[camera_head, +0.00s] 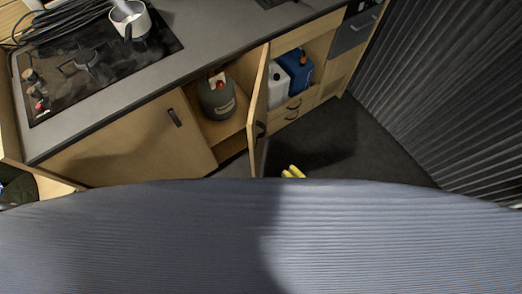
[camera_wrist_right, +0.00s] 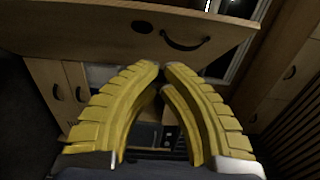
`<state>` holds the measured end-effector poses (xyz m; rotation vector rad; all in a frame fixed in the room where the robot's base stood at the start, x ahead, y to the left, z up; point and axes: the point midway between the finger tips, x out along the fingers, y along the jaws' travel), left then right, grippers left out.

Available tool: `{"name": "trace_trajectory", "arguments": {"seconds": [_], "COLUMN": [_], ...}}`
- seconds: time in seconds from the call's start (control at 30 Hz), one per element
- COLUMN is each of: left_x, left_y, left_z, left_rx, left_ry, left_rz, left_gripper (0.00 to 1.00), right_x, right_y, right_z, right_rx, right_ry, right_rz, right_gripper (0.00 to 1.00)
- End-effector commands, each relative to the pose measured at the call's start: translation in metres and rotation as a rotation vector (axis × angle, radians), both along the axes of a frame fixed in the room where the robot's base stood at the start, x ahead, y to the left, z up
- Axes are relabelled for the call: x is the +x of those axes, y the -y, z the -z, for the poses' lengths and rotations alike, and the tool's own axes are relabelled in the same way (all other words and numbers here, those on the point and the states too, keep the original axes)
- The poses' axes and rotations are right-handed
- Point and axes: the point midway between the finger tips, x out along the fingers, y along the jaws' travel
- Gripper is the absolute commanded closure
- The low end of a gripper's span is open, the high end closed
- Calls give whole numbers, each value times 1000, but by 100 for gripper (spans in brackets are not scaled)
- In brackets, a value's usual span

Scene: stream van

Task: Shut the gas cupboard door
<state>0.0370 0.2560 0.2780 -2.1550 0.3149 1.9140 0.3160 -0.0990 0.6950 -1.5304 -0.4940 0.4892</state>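The gas cupboard door (camera_head: 257,105) is a pale wooden panel with a dark handle. It stands open, swung out from the counter and seen nearly edge-on. A grey gas bottle (camera_head: 217,98) with a red part on top stands in the open cupboard. My right gripper's yellow fingertips (camera_head: 293,172) are close together, to the right of the door's lower end and apart from it. In the wrist view the fingers (camera_wrist_right: 161,70) almost meet with nothing between them. A wooden panel with a dark handle (camera_wrist_right: 185,43), which looks like the door, lies beyond them. My left gripper is not visible.
A counter with a hob (camera_head: 90,65) and a white pot (camera_head: 130,20) runs above the cupboards. White and blue canisters (camera_head: 298,70) stand in an open compartment right of the door. Dark floor (camera_head: 340,140) is clear to the right, up to a ribbed dark wall (camera_head: 440,80).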

Motion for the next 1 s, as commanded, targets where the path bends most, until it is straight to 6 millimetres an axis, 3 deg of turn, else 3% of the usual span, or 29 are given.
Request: {"name": "trace_trajectory", "arguments": {"seconds": [0.27,0.7,1.0], "left_x": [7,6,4], "left_y": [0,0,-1], "left_z": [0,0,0], "left_rx": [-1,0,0], "left_ry": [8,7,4], "left_rz": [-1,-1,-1], "left_gripper": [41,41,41], "right_x": [25,84,88], "right_y": [-15,-60,-89], "right_z": [-1,0,0], "right_rx": [18,16,14], "right_ry": [-6,-7,-8], "right_rz": [7,6,6], "right_gripper": [100,100,100]}}
